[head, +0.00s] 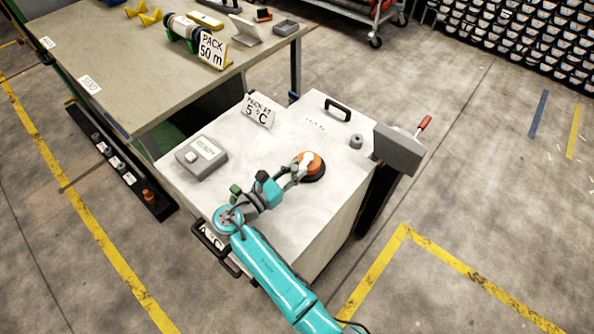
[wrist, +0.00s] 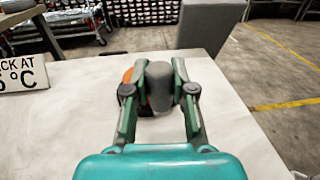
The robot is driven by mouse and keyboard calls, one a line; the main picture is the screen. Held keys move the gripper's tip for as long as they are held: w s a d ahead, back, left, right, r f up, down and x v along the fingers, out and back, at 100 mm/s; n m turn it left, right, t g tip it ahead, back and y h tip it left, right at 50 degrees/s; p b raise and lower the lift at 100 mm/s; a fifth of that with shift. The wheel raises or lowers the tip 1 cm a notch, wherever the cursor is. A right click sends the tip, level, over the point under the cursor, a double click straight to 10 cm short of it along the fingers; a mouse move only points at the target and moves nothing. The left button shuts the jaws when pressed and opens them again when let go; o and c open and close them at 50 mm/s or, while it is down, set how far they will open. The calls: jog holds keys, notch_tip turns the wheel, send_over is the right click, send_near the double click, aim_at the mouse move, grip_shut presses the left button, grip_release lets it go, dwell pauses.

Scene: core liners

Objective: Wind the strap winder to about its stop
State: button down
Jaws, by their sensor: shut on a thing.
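A round orange piece with a dark rim (head: 317,166), apparently the strap winder, sits on the pale cabinet top in the head view. My gripper (head: 302,168) reaches over its left side. In the wrist view my gripper (wrist: 160,78) has a finger on each side of an upright grey knob (wrist: 159,88) and is shut on it. A bit of the orange piece (wrist: 127,76) shows behind the left finger. The fingers hide much of the winder, and I cannot tell how far it is turned.
A grey box (head: 398,150) with a red-handled lever (head: 423,125) stands at the cabinet's right edge. A small grey post (head: 356,141), a "5 °C" sign (head: 257,111) and a display unit (head: 202,155) share the cabinet top (head: 250,165). A workbench (head: 130,62) stands at the upper left.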

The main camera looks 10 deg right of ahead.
dwell(0.3)
jog(key=c, duration=0.9)
grip_release()
jog(key=shift+c, duration=0.2)
jog(key=v, duration=1.2)
